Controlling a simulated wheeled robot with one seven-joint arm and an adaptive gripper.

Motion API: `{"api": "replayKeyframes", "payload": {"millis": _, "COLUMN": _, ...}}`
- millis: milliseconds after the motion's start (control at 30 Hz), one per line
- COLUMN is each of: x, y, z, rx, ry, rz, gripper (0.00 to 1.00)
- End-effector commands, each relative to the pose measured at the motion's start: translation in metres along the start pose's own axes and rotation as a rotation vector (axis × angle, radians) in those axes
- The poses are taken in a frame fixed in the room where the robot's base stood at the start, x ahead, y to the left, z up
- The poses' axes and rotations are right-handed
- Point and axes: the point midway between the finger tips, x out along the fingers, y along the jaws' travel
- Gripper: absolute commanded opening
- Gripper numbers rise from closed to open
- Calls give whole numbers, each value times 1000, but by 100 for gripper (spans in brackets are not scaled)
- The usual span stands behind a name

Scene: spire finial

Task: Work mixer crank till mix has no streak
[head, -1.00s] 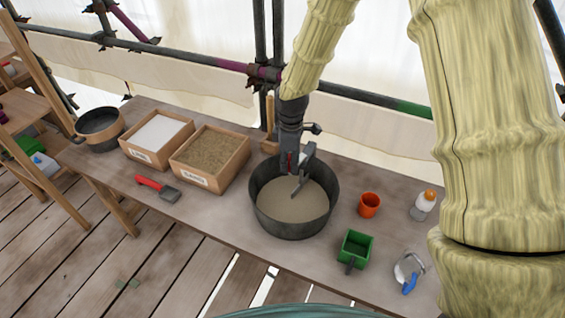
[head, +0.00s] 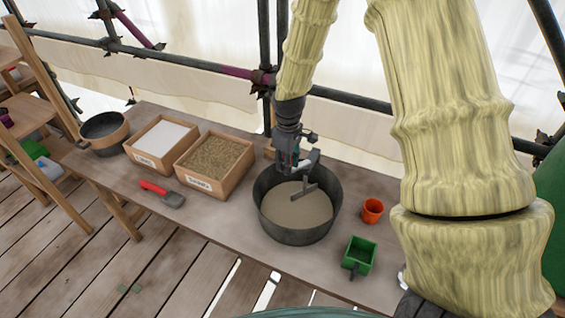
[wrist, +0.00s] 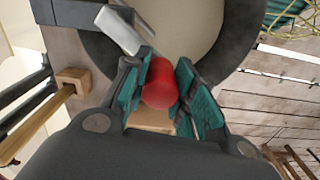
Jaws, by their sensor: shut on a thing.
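The mixing tub (head: 283,232) is dark grey and stands on the bench, holding an even-looking beige mix (head: 303,210). A grey mixer paddle (head: 304,191) reaches into the tub. The crank's red knob (wrist: 160,84) shows between my gripper's teal fingers in the wrist view. My gripper (head: 289,160) is at the tub's far left rim, shut on the knob. It also shows in the wrist view (wrist: 163,92). No streak can be made out in the visible mix; part of it is hidden by the paddle and tub wall.
Left of the tub are the sand box (head: 233,176), the lime box (head: 150,158), a dark pan (head: 104,143) and a red-handled trowel (head: 161,193). An orange cup (head: 372,211) and a green scoop box (head: 358,257) stand on the right. Scaffold poles run behind.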

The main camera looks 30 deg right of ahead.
Motion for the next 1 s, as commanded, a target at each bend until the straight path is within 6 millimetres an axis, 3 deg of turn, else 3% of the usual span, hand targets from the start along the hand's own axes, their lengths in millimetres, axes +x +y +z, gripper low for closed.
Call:
{"api": "replayKeyframes", "payload": {"millis": 200, "x": 0, "y": 1, "z": 0, "rx": 0, "ry": -1, "rz": 1, "gripper": 0}}
{"api": "replayKeyframes", "payload": {"millis": 233, "x": 0, "y": 1, "z": 0, "rx": 0, "ry": -1, "rz": 1, "gripper": 28}}
{"api": "replayKeyframes", "payload": {"millis": 367, "x": 0, "y": 0, "z": 0, "rx": -1, "ry": -1, "rz": 1, "gripper": 50}}
{"api": "replayKeyframes", "payload": {"millis": 767, "x": -4, "y": 0, "z": -2, "rx": -4, "ry": 0, "rz": 1, "gripper": 50}}
{"api": "replayKeyframes", "payload": {"millis": 1000, "x": -33, "y": 0, "z": -2, "rx": -3, "ry": 2, "rz": 2, "gripper": 50}}
